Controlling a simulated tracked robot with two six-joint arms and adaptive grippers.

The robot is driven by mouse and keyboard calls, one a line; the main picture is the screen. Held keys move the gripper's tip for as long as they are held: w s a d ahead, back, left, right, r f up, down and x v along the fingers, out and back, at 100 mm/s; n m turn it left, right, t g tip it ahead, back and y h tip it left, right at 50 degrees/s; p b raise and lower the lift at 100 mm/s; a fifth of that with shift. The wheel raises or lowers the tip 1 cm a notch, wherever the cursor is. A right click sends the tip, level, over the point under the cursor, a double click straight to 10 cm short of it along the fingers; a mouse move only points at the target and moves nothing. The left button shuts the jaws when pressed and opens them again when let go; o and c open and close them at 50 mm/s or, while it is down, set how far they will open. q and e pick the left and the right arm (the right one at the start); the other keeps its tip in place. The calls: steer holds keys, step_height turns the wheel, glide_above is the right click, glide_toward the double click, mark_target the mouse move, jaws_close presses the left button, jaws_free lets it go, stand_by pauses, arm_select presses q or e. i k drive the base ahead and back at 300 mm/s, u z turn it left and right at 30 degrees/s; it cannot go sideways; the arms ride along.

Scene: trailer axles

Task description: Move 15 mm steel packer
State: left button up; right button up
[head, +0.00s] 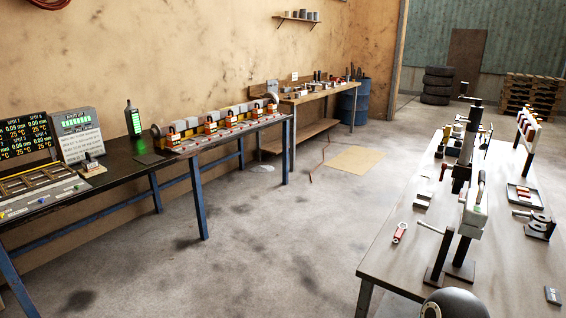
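Small grey blocks (422,198) lie on the left side of the right-hand table; they could be steel packers, but their thickness cannot be read from here. A dark tray (524,197) with reddish pieces in it lies on the same table. I cannot pick out the 15 mm steel packer with certainty. Neither of my grippers shows in the head view.
The right-hand table (390,255) carries upright jack-like stands (474,205), a red-ended tool (400,232) and a vice-like device (540,226). A long dark bench (125,172) with displays (76,121) runs along the left wall. Clear concrete floor (285,235) lies between them.

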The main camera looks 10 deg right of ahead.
mark_target(426, 196)
steer(key=z, duration=0.5)
steer(key=i, duration=1.5)
steer(key=z, duration=1.15)
steer(key=i, duration=0.2)
steer(key=u, duration=0.2)
steer(key=k, duration=0.9)
steer(key=z, duration=0.15)
steer(key=i, duration=0.9)
steer(key=u, duration=0.1)
